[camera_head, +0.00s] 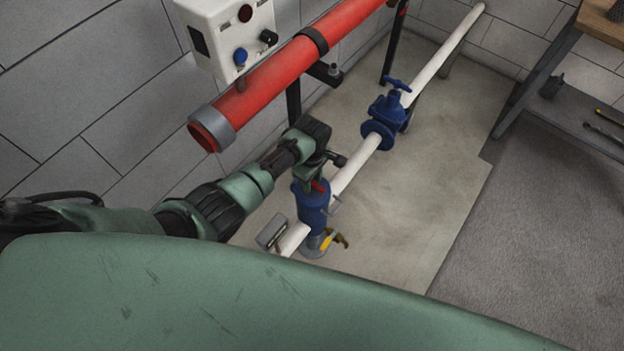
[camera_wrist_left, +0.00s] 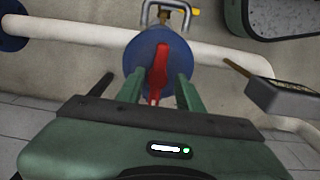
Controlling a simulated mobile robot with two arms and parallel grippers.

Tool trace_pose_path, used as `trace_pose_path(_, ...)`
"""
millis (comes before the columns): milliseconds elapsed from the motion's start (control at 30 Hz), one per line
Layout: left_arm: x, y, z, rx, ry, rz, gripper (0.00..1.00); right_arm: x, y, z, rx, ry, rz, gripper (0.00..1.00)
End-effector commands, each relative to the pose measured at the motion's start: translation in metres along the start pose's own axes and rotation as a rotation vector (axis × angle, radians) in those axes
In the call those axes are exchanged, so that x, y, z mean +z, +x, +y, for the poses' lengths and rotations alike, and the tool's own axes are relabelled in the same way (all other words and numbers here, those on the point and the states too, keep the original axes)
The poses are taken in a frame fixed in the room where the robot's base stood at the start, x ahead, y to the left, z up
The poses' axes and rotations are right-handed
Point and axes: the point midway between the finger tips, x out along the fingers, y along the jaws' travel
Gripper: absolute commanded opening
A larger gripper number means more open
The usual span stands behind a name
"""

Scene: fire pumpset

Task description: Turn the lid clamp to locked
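The lid clamp is a red bar (camera_wrist_left: 159,72) on top of the upright blue strainer body (camera_head: 312,207) in the white pipe. In the head view only a small red part of the clamp (camera_head: 320,186) shows under my gripper. My left gripper (camera_head: 317,178) is over the strainer top, pointing down. In the left wrist view its two green fingers (camera_wrist_left: 159,80) stand apart on either side of the red bar, with gaps visible on both sides. Whether a fingertip touches the bar cannot be told. My right gripper is not in view.
A yellow-handled valve (camera_head: 333,240) sits low by the strainer, and a grey gauge box (camera_head: 271,232) is to its left. A blue handwheel valve (camera_head: 388,117) is farther along the pipe. A red pipe (camera_head: 300,70) and control box (camera_head: 228,38) are behind. A workbench (camera_head: 572,88) stands right.

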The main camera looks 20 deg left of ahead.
Motion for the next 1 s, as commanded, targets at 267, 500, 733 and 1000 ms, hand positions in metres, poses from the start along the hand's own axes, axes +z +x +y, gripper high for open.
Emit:
trace_pose_path(267, 0.0, 0.0, 0.0, 0.0, 0.0, 0.0, 0.0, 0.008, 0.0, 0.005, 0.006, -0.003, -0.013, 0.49)
trace_pose_path(500, 0.0, -0.001, 0.0, 0.001, 0.012, 0.0, 0.0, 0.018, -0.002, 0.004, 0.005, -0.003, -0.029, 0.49)
trace_pose_path(733, 0.001, -0.002, 0.0, 0.0, 0.095, -0.001, 0.0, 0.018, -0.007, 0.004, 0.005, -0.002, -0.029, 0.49)
trace_pose_path(1000, 0.002, -0.003, 0.0, -0.002, 0.308, -0.003, 0.0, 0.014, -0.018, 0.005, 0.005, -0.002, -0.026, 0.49)
